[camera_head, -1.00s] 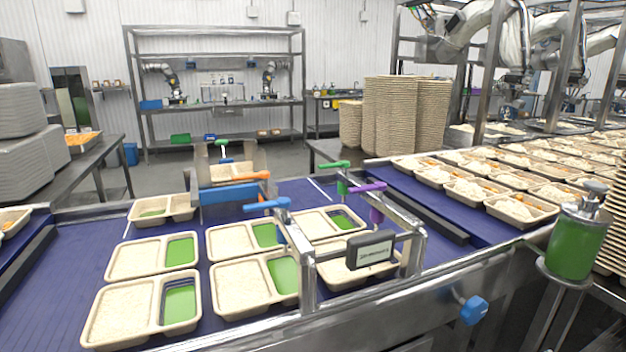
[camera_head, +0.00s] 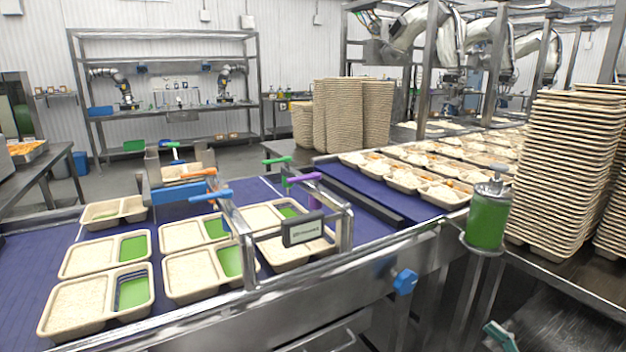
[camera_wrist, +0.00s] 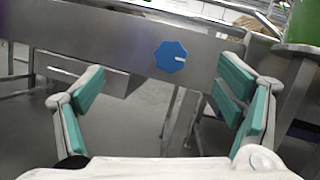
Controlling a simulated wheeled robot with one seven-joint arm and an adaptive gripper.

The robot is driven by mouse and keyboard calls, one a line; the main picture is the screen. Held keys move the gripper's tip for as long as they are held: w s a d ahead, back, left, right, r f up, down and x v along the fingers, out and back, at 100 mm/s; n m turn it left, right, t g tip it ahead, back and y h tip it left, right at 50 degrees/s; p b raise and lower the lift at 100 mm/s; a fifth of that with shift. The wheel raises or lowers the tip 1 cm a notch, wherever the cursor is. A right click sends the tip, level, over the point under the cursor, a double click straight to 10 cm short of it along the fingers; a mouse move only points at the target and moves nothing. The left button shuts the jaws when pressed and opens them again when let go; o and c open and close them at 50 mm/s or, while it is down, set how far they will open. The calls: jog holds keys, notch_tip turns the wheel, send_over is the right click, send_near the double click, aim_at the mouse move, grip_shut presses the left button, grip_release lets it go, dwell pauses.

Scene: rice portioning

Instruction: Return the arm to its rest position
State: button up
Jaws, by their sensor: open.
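My gripper (camera_wrist: 160,100) is open and empty in the wrist view, its teal-padded fingers spread wide on both sides. It faces the metal side of the conveyor frame (camera_wrist: 115,40) and a blue knob (camera_wrist: 171,57), with nothing between the fingertips. In the head view only a teal finger part of my gripper (camera_head: 500,337) shows at the bottom right edge, below the conveyor. The rest of the arm is out of view there.
A green dispenser (camera_head: 488,218) stands on a bracket beside the conveyor; the blue knob (camera_head: 405,282) juts from the frame. Tall tray stacks (camera_head: 568,165) stand at the right.

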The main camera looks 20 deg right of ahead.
jog(key=w+a+r+n+g+y+p, duration=0.15)
jog(key=w+a+r+n+g, duration=0.25)
jog(key=a+r+n+g, duration=0.6)
jog(key=w+a+r+n+g+y+p, duration=0.1)
jog(key=w+a+r+n+g+y, duration=0.4)
jog(key=a+r+g, duration=0.7)
jog(key=s+a+r+n+t+h+p, duration=0.4)
jog(key=s+a+r+n+h, duration=0.8)
jog(key=s+a+r, duration=0.5)
jog(key=shift+s+a+r+n+t, duration=0.3)
jog(key=shift+s+a+n+t, duration=0.4)
jog(key=shift+s+a+n, duration=0.6)
jog(key=shift+w+d+h, duration=0.1)
jog(key=shift+w+h, duration=0.15)
